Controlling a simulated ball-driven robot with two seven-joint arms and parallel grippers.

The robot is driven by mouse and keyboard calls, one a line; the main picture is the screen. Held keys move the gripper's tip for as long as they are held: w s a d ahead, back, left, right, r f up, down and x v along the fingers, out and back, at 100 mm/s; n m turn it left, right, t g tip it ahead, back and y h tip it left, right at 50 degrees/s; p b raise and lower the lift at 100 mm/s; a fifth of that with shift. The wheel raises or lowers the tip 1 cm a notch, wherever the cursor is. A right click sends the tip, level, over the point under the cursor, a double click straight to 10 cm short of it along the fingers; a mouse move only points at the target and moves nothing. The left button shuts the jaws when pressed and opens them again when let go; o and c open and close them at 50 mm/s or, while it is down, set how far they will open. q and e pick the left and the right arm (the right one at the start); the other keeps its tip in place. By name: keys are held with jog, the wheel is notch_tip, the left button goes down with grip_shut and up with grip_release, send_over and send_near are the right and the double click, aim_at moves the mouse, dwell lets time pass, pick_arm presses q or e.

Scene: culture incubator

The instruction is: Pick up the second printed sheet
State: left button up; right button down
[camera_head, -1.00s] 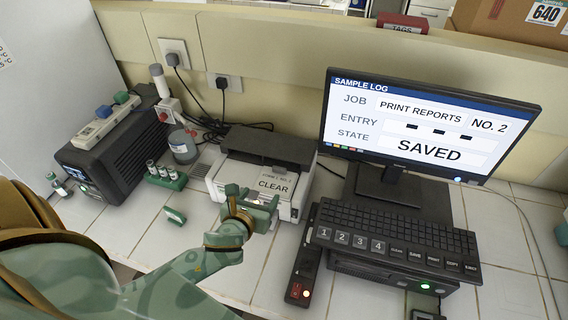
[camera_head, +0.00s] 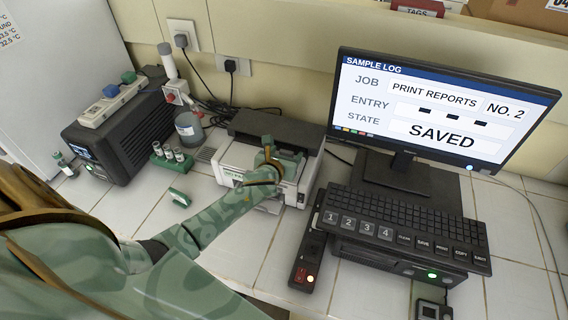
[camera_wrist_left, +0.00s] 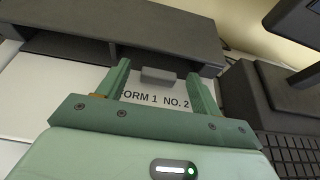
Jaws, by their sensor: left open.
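The printed sheet (camera_wrist_left: 158,99) is white and lies at the printer's front in the left wrist view. I cannot tell whether the fingers touch the sheet. In the head view my left gripper (camera_head: 270,165) is over the front of the white and dark grey printer (camera_head: 308,172) and covers most of the sheet. My right gripper is not in view.
The monitor (camera_head: 440,110) reads "PRINT REPORTS NO. 2" and "SAVED". The keyboard (camera_head: 400,222) and a red-switched power strip (camera_head: 303,272) are close right of the printer.

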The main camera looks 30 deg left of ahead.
pick_arm(q)
jog(key=shift+w+a+f, duration=0.1)
jog(key=shift+w+f, duration=0.15)
jog(key=shift+w, duration=0.05)
jog(key=shift+r, duration=0.1)
jog(key=c, duration=1.1)
jog(key=shift+o, duration=0.2)
